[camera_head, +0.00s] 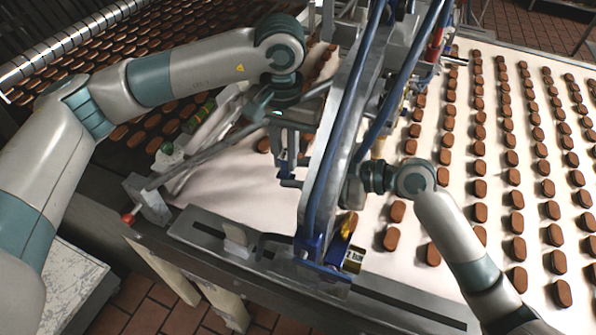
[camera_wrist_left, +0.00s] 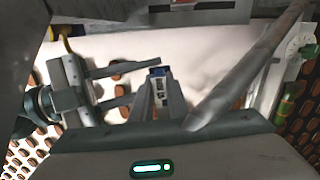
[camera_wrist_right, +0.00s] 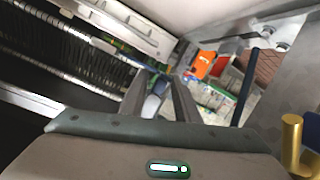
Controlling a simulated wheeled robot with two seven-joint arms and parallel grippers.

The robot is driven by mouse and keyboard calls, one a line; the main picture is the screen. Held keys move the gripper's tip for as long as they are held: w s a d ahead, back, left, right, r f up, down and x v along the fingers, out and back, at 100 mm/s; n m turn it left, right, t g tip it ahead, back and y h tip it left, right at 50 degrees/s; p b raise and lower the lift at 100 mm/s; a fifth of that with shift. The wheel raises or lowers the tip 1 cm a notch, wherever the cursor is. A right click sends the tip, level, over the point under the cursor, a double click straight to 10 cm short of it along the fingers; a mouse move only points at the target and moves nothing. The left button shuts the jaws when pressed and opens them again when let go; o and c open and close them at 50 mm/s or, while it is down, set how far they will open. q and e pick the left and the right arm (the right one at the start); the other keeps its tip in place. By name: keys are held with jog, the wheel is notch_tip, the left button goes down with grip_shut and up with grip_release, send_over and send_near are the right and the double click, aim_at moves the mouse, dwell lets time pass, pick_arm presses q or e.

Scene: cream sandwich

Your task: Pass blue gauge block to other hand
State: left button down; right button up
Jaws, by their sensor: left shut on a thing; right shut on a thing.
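The blue gauge block (camera_wrist_left: 158,72) shows as a small blue end with a pale, dark-marked face between my left gripper's fingertips (camera_wrist_left: 159,84) in the left wrist view. In the head view my left gripper (camera_head: 284,160) points down beside the machine's slanted frame, shut on the block. My right gripper comes in from the side in the left wrist view (camera_wrist_left: 146,80), its two fingers reaching to the block, shut on it as well. In the head view the frame hides most of the right gripper. The right wrist view shows its fingers (camera_wrist_right: 160,78); the block is hard to make out there.
The slanted machine frame (camera_head: 338,140) with blue tubes stands between my arms. A white conveyor belt (camera_head: 225,190) lies below, with rows of brown biscuits (camera_head: 480,188) to the right. A metal rail (camera_head: 215,240) runs along the front edge. A grey rod (camera_wrist_left: 248,75) is close to the left gripper.

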pick_arm(q)
jog(key=c, duration=1.6)
grip_release()
jog(key=shift+c, duration=0.2)
jog(key=shift+r, duration=0.1)
notch_tip(320, 180, up, 12)
